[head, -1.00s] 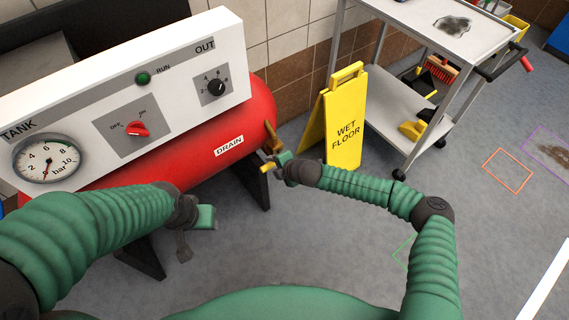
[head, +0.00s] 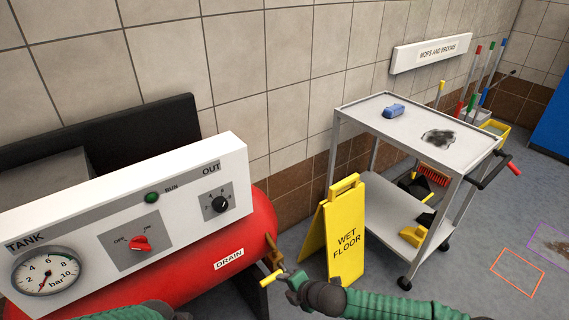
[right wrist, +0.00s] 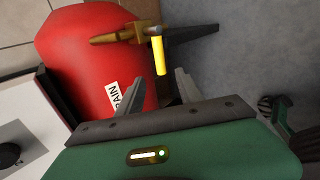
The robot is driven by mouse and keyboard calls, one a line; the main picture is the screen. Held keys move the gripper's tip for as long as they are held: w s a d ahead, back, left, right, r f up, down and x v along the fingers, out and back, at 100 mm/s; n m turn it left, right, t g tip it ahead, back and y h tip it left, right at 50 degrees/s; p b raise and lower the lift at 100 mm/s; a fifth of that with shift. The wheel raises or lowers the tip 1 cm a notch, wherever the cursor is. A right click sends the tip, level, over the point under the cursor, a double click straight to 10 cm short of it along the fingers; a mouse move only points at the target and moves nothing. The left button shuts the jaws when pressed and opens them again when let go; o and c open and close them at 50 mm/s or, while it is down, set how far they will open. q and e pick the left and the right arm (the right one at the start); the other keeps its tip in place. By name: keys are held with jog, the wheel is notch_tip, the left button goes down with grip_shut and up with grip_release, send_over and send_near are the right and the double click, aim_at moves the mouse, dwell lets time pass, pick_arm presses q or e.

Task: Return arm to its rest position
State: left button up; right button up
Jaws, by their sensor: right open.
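My right gripper (head: 290,280) is at the bottom of the head view, beside the brass drain valve (head: 273,252) at the right end of the red tank (head: 190,285). In the right wrist view its two fingers (right wrist: 171,88) stand apart with nothing between them. The yellow valve handle (right wrist: 158,56) lies just beyond the fingertips, apart from them. My left arm (head: 140,312) shows only as a sliver at the bottom edge of the head view. A green and dark part, apparently my left gripper (right wrist: 282,118), shows at the right of the wrist view; its jaws are unclear.
The white panel (head: 190,170) with gauge, red switch and black knob stands over the tank. A yellow wet-floor sign (head: 343,235) is close right of my right gripper. A grey cart (head: 380,205) stands behind it. Open floor lies to the right.

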jog(key=s+n+g, duration=0.3)
jog(key=s+n, duration=0.8)
jog(key=n, duration=1.1)
jog(key=s+d+r+n+g+h, duration=0.15)
jog(key=s+d+n, duration=0.35)
jog(key=n, duration=0.6)
jog(key=s+d+r+n+h, duration=0.4)
jog(key=s+d+r+n, duration=0.1)
jog(key=d+r+n, duration=0.7)
jog(key=w+d+p+v, duration=0.1)
jog(key=w+p+v, duration=0.1)
jog(key=p+v, duration=1.1)
jog(key=shift+d+r+n+p, duration=0.15)
jog(key=shift+r+n+p, duration=0.3)
jog(key=shift+r, duration=0.15)
